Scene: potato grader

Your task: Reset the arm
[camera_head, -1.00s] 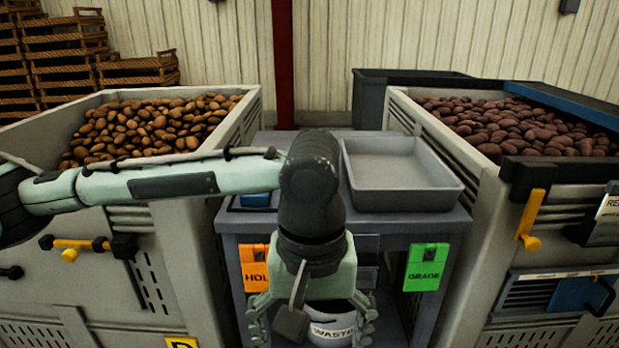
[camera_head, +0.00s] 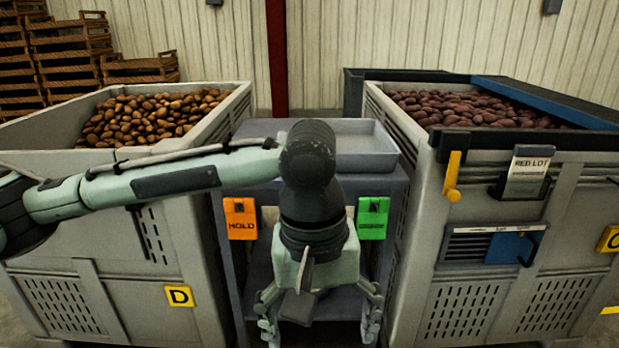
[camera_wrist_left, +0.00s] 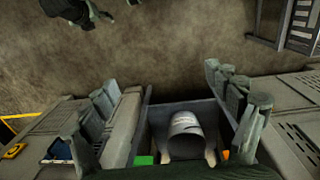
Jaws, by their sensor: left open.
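My left arm comes in from the left in the head view, bends at a dark elbow-like joint and points down. My left gripper (camera_head: 318,325) is open and empty, its fingers spread in front of the grey grading stand (camera_head: 225,175). In the left wrist view the left gripper (camera_wrist_left: 175,110) also shows open, with nothing between its fingers. A white waste bucket (camera_wrist_left: 187,135) stands on the stand's lower part, beyond the fingers. A dark shape at the top left of the wrist view may be my right gripper; its jaws are unclear.
A brown-potato bin (camera_head: 65,165) stands left and a red-potato bin (camera_head: 490,210) right, close to the stand. A grey tray (camera_head: 365,163) lies on top. Orange HOLD (camera_head: 240,218) and green (camera_head: 373,218) tags hang in front. Bare floor (camera_wrist_left: 170,50) shows in the wrist view.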

